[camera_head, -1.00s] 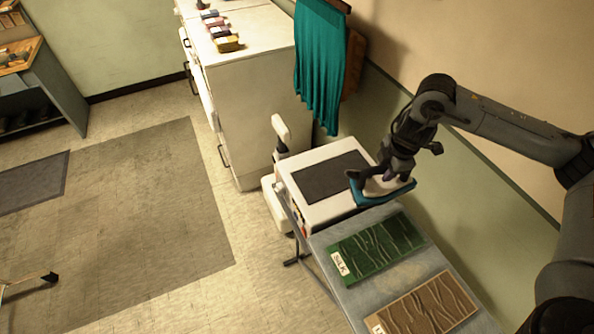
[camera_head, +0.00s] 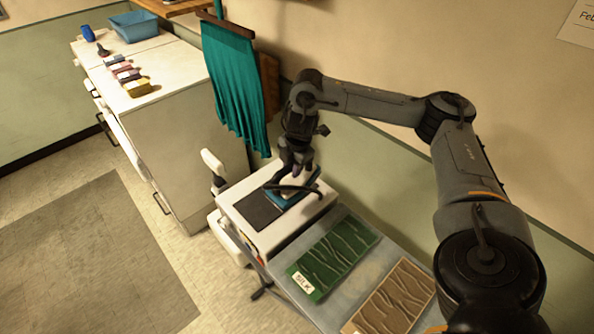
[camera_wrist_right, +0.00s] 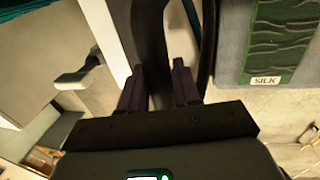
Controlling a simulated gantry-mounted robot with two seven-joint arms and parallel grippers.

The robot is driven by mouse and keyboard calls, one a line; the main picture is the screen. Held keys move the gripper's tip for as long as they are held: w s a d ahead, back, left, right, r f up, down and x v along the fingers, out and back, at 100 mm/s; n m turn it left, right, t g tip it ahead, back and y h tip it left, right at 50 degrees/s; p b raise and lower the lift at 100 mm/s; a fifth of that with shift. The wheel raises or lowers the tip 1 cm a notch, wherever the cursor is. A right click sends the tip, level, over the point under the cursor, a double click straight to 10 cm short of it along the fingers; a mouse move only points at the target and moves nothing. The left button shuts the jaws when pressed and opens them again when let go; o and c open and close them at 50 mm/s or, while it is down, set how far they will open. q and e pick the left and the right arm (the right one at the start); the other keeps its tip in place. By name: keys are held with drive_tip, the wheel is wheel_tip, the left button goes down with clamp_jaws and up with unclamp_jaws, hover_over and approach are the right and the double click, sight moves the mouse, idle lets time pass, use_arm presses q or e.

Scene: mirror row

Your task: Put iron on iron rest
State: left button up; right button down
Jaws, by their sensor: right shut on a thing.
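The iron (camera_head: 283,199), with a blue body and a dark handle, is at the white station's right part. My right gripper (camera_head: 296,178) is shut on its handle from above. In the right wrist view the dark handle (camera_wrist_right: 150,45) runs between the fingers of my right gripper (camera_wrist_right: 160,88). The iron rest, a dark pad (camera_head: 256,211) on the top of the white station (camera_head: 285,231), is partly covered by the iron. I cannot tell if the iron touches the pad or hovers just above it. My left gripper is not in view.
A green board labelled SILK (camera_head: 335,257) and a brown ribbed board (camera_head: 394,299) lie on the grey ironing board (camera_head: 350,283). A teal cloth (camera_head: 235,85) hangs behind the station. A white cabinet (camera_head: 180,150) stands at the left with small items on top.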

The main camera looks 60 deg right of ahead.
drive_tip(key=w+f+p, duration=0.3)
drive_tip(key=w+f, duration=0.5)
drive_tip(key=shift+f, duration=0.35)
idle(0.4)
drive_tip(key=c, duration=0.8)
unclamp_jaws()
drive_tip(key=shift+f, duration=0.15)
